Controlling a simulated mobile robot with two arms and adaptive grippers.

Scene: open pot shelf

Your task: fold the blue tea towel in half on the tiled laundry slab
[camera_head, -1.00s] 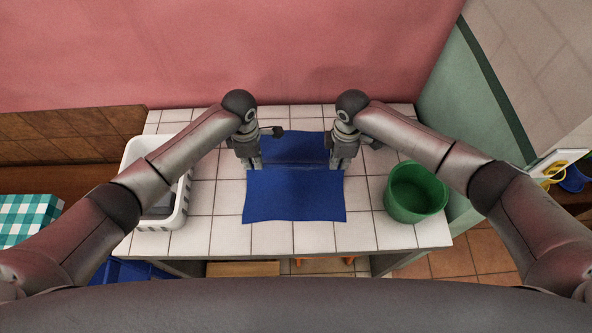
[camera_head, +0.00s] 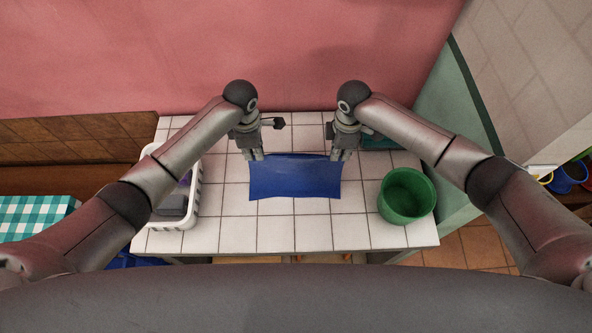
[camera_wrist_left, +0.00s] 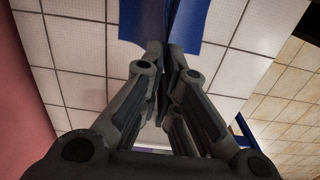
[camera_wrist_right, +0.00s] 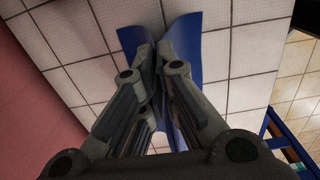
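The blue tea towel (camera_head: 295,180) is a band across the middle of the white tiled slab (camera_head: 280,230). My left gripper (camera_head: 256,157) is at its far left corner and my right gripper (camera_head: 342,157) at its far right corner. In the left wrist view the fingers are closed together with blue cloth (camera_wrist_left: 190,22) pinched between them and spreading to both sides. The right wrist view likewise shows cloth (camera_wrist_right: 185,45) between the closed fingers. The towel's far edge is partly hidden by the grippers; its height above the tiles is hard to tell.
A green bucket (camera_head: 406,197) stands right of the towel. A white basket (camera_head: 190,205) holding grey items is at the left, under my left arm. A teal item (camera_head: 380,142) lies behind my right gripper. The tiles in front of the towel are clear.

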